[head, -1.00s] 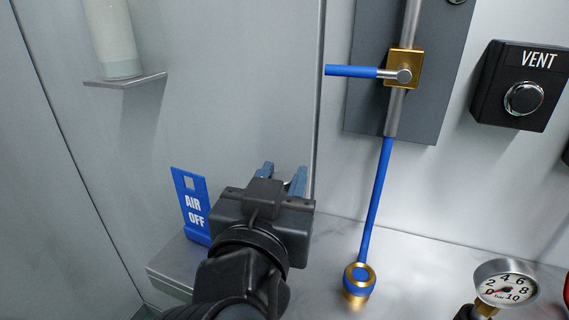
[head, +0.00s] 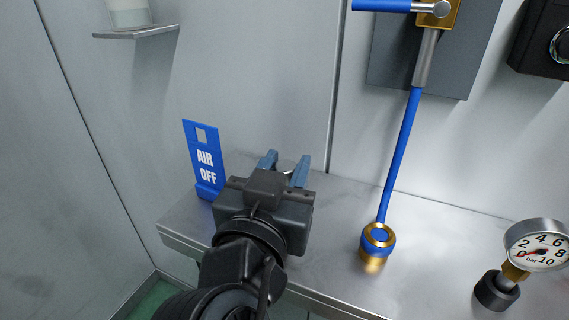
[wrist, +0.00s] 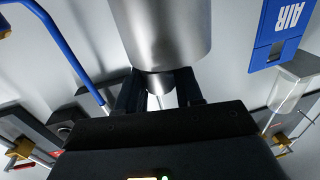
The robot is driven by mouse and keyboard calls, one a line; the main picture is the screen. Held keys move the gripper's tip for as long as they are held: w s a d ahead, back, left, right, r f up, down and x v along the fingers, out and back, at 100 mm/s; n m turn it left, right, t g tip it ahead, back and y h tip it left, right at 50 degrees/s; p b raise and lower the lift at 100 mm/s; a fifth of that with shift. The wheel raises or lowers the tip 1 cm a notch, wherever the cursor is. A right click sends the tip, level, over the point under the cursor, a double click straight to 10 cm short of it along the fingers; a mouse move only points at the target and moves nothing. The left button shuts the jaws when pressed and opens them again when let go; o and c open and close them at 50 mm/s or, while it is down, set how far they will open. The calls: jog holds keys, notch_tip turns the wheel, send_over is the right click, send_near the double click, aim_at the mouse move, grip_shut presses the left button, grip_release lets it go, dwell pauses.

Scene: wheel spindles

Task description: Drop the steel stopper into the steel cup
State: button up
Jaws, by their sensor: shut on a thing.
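My gripper (head: 286,162) is shut on the steel stopper and is seen from behind in the head view, above the steel bench near its left end. In the wrist view, the dark fingers (wrist: 158,92) close on a narrow steel neck. A wide, smooth steel cylinder (wrist: 160,32) extends from that neck; I take it to be the stopper's body. In the head view my gripper hides most of the stopper. I cannot make out the steel cup for certain in either view.
A blue AIR OFF sign (head: 205,160) stands just left of my gripper. A blue rod (head: 401,155) runs down to a brass-and-blue ring (head: 378,238) on the bench (head: 335,250). A pressure gauge (head: 537,245) stands at right. A small shelf (head: 137,32) is on the wall.

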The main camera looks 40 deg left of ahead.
jog(key=o, duration=1.1)
jog(key=shift+o, duration=0.2)
jog(key=shift+s+d+f, duration=0.1)
jog(key=shift+s+d, duration=0.05)
jog(key=shift+s, duration=0.35)
jog(key=b+v, duration=0.1)
jog(key=v, duration=0.6)
jog(key=shift+b, duration=0.3)
jog(key=shift+w, duration=0.1)
